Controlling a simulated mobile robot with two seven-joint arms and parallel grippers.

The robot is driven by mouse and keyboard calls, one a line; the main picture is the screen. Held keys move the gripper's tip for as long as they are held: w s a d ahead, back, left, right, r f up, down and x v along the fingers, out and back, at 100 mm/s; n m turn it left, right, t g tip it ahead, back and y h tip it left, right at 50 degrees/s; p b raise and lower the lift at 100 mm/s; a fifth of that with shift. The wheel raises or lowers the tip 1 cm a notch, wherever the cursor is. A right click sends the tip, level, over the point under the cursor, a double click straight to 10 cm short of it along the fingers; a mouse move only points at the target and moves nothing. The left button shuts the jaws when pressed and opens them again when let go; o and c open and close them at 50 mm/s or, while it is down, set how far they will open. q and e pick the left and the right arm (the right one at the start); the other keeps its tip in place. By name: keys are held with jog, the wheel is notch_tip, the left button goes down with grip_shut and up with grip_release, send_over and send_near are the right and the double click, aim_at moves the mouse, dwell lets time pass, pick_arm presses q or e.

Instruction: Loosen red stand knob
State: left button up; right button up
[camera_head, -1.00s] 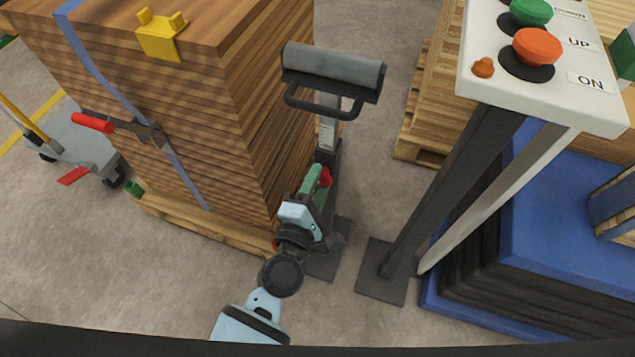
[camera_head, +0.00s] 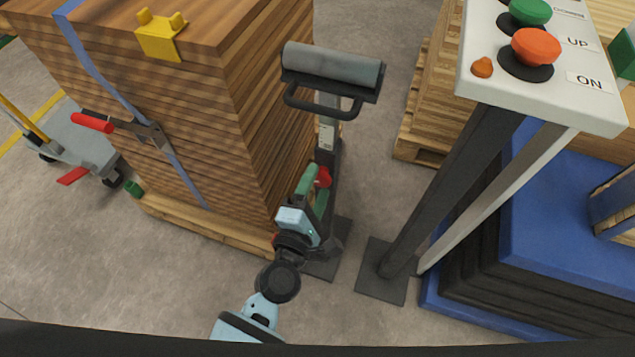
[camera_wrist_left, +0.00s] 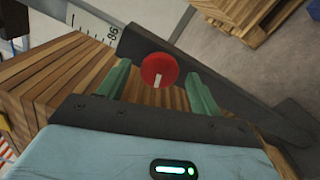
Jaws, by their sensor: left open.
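The red stand knob (camera_head: 323,177) is on the dark upright post of the roller stand (camera_head: 331,150). In the left wrist view the round red knob (camera_wrist_left: 159,70), with a white mark on its face, shows between the two green fingers of my left gripper (camera_wrist_left: 160,82). In the head view my left gripper (camera_head: 314,184) is at the post with its fingers towards the knob. It is open, one finger on each side of the knob; I cannot tell whether they touch it. My right gripper is not in view.
A strapped stack of wooden boards (camera_head: 220,110) stands close left of the stand. A control panel (camera_head: 545,75) on dark legs stands to the right, beside blue and black stacked slabs (camera_head: 560,230). The stand's handle (camera_head: 322,106) and grey roller (camera_head: 333,64) are above the knob.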

pick_arm(q)
jog(key=v, duration=0.6)
jog(key=shift+s, duration=0.4)
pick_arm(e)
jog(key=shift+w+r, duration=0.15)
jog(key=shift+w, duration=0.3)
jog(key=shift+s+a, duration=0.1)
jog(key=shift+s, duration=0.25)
